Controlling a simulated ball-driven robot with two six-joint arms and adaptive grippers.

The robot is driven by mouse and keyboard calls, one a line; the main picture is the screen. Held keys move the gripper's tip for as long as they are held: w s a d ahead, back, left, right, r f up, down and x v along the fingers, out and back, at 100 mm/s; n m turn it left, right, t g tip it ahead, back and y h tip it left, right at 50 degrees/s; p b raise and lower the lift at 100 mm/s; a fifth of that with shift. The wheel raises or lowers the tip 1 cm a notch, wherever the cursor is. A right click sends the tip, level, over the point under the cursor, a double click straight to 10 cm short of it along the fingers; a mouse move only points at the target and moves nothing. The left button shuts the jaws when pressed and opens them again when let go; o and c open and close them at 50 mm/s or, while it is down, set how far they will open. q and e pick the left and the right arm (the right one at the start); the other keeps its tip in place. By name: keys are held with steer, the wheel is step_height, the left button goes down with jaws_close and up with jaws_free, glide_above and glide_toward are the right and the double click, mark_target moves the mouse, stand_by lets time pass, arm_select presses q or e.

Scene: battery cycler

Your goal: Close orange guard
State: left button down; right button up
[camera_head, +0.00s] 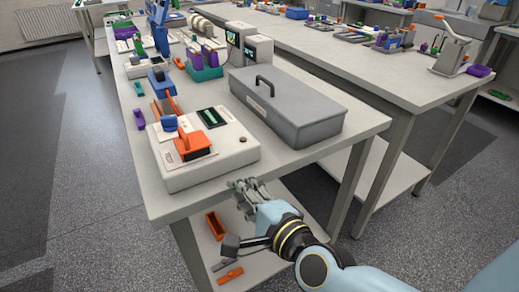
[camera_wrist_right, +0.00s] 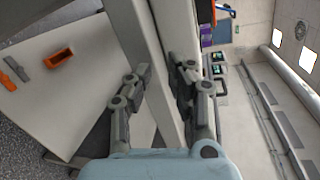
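The white cycler (camera_head: 225,165) sits at the near left corner of the bench. An orange guard-like part (camera_head: 192,143) stands on its top face, with a dark panel at its base; I cannot tell its exact angle. A blue knob-like part (camera_head: 169,123) is beside it. My right gripper (camera_head: 247,186) is open and empty, just off the bench's front edge, to the right of and lower than the cycler. In the right wrist view its fingers (camera_wrist_right: 160,78) are apart, with the pale bench edge behind them. My left gripper is not in view.
A grey lidded box (camera_head: 290,105) with a handle stands right of the cycler. Another upright orange piece (camera_head: 168,104) is behind the cycler. The lower shelf holds an orange open box (camera_head: 215,225), also in the wrist view (camera_wrist_right: 58,58). A second bench (camera_head: 390,75) is at the right.

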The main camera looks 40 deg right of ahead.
steer(key=s+f+n+g+y+b, duration=0.1)
steer(key=s+f+n+g, duration=0.1)
steer(key=f, duration=0.7)
steer(key=s+a+f+n+g+y+b, duration=0.1)
steer(key=s+f+n, duration=0.3)
steer(key=f, duration=0.5)
steer(key=shift+f+n+g, duration=0.4)
steer(key=shift+n+g, duration=0.2)
steer(key=shift+n, duration=0.5)
steer(key=shift+a, duration=0.1)
steer(key=s+d+f+n+g+b, duration=0.25)
steer(key=s+f, duration=0.35)
steer(key=f, duration=0.3)
steer(key=s+d+f+n+g+b, duration=0.1)
steer(key=s+f+n+g+b, duration=0.25)
steer(key=f, duration=0.55)
steer(key=s+d+f+n+g, duration=0.1)
steer(key=s+f+n, duration=0.1)
steer(key=s, duration=0.4)
steer(key=s+d+f+n+g+p, duration=0.1)
steer(key=s+f+n+g, duration=0.1)
steer(key=s, duration=0.5)
steer(key=s+d+f+n+g, duration=0.1)
steer(key=s+f+n, duration=0.2)
steer(key=s, duration=0.4)
steer(key=shift+f+n+g+h, duration=0.3)
steer(key=shift+n, duration=0.6)
